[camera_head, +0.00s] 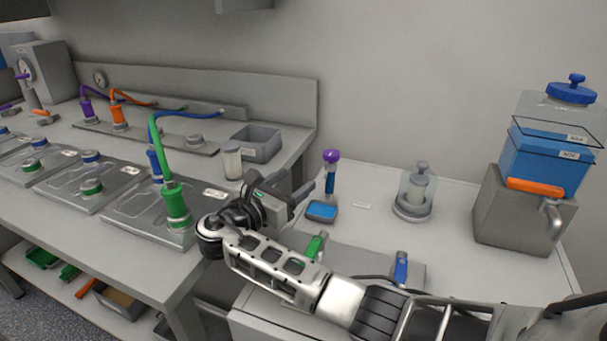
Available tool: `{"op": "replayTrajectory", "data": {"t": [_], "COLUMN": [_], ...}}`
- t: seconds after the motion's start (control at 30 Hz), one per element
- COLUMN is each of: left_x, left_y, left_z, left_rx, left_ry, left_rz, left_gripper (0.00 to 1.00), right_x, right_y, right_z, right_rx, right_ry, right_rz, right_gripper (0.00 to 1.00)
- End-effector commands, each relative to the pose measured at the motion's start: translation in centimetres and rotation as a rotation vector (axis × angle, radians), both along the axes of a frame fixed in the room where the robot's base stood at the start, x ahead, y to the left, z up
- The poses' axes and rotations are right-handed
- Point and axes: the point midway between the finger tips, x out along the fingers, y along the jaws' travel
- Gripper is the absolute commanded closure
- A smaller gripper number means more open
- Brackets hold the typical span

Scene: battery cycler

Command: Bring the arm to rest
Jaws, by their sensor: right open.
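My right arm reaches in from the lower right across the front of the right-hand bench (460,270). My right gripper (292,188) is open at the gap between the two benches, above the bench tops, with nothing visible between its fingers. A grey bin (256,144) stands behind it and a clear jar (232,162) stands to its left. My left gripper is not in view.
The left bench holds metal plates (150,212) with a green-cabled connector (176,204), and blue, orange and purple ones behind.

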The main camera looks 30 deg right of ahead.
Motion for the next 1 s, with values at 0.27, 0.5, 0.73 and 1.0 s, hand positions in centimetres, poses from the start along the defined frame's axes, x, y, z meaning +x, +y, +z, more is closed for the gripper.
{"op": "replayTrajectory", "data": {"t": [0.27, 0.5, 0.73, 1.0], "left_x": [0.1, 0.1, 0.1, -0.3], "left_y": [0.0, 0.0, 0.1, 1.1], "left_z": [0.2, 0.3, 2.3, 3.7], "left_rx": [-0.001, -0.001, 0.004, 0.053], "left_ry": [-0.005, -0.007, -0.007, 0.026], "left_rz": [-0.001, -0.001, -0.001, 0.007], "left_gripper": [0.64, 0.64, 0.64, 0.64], "right_x": [-0.3, -0.2, -0.2, -0.2], "right_y": [0.6, 0.5, 0.5, 0.5], "right_z": [0.0, 0.0, 2.2, 7.2], "right_rx": [0.0, 0.0, 0.0, 0.0], "right_ry": [0.0, 0.0, -0.001, 0.0], "right_rz": [0.001, 0.001, 0.001, 0.001], "right_gripper": [0.41, 0.41, 0.41, 0.41]}}
